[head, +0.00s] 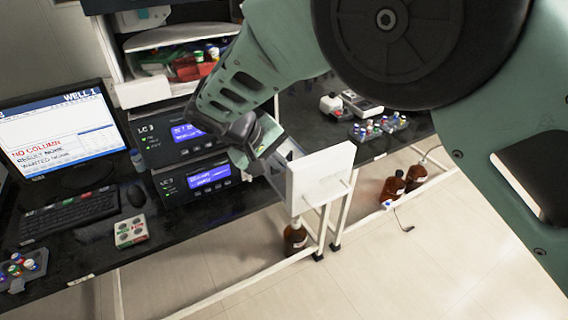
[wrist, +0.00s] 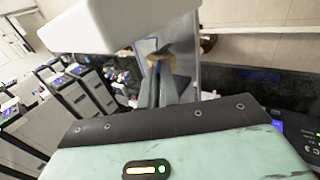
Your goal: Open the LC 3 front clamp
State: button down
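Two stacked dark modules with blue screens stand on the black bench, an upper one (head: 172,141) marked LC 3 and a lower one (head: 203,180) with a similar, less readable label. My gripper (head: 272,160) is just right of their screens, at a grey open compartment with a white panel (head: 320,174) standing out in front. The fingertips are hidden in the head view. In the wrist view my grey fingers (wrist: 163,72) reach into the compartment, near a small tan part (wrist: 160,60). The white panel (wrist: 110,25) is close above them. I cannot make out the front clamp or whether the fingers touch anything.
A monitor (head: 62,125) reading NO COLUMN, a keyboard (head: 68,212) and a mouse (head: 136,196) are left. Vial racks (head: 380,127) sit right. Brown bottles (head: 392,187) stand on the floor, with another (head: 295,238) below the white panel. Open floor lies in front.

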jog(key=shift+s+a+f+t+h+b, duration=0.2)
jog(key=shift+a+f+t+h+b, duration=0.25)
jog(key=shift+h, duration=0.35)
jog(key=shift+d, duration=0.15)
jog(key=c, duration=1.6)
grip_release()
jog(key=shift+r, duration=0.1)
jog(key=b+v, duration=0.3)
jog(key=v, duration=1.4)
jog(key=shift+s+a, duration=0.25)
